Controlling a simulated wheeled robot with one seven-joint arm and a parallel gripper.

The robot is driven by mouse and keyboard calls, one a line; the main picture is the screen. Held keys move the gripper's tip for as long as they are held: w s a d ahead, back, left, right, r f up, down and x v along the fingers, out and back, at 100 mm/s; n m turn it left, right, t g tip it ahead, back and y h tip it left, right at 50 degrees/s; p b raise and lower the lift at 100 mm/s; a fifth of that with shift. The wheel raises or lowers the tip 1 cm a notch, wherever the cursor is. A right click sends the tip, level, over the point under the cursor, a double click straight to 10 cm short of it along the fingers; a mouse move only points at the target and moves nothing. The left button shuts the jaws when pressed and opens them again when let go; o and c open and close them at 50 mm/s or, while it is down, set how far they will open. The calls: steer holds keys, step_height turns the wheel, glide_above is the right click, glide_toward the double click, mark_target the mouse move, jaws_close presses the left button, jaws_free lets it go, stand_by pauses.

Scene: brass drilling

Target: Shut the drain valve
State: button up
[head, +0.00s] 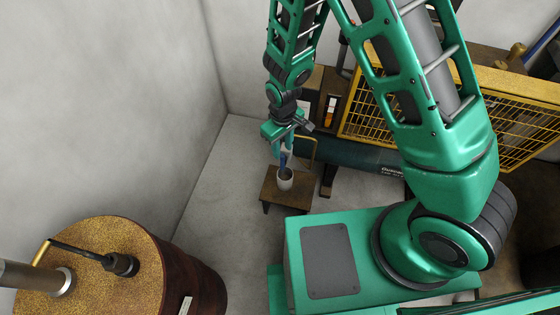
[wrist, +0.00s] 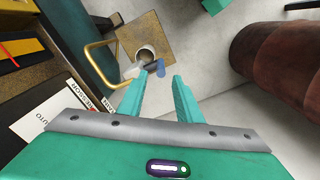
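My gripper (wrist: 161,80) is open, its two teal fingers pointing down past the end of the dark green tank (wrist: 75,35). A small blue lever (wrist: 160,68), which looks like the drain valve's handle, shows just beyond the gap between the fingertips in the wrist view. A pale grey fitting (wrist: 131,71) sits left of it. In the head view the gripper (head: 284,150) is above the cup, with the blue lever (head: 283,161) at its tips; contact cannot be told. The tank (head: 358,155) lies to its right.
A grey cup (head: 285,181) stands on a low brown stool (head: 270,193) below the gripper. A yellow tube handle (wrist: 92,52) curves close by on the left. A yellow mesh guard (head: 520,95) is at right, a brown drum (head: 190,270) at lower left. Floor between is clear.

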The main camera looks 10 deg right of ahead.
mark_target(282, 162)
step_height(282, 162, down, 10)
steer(key=shift+r, duration=0.2)
steer(key=shift+c, duration=0.4)
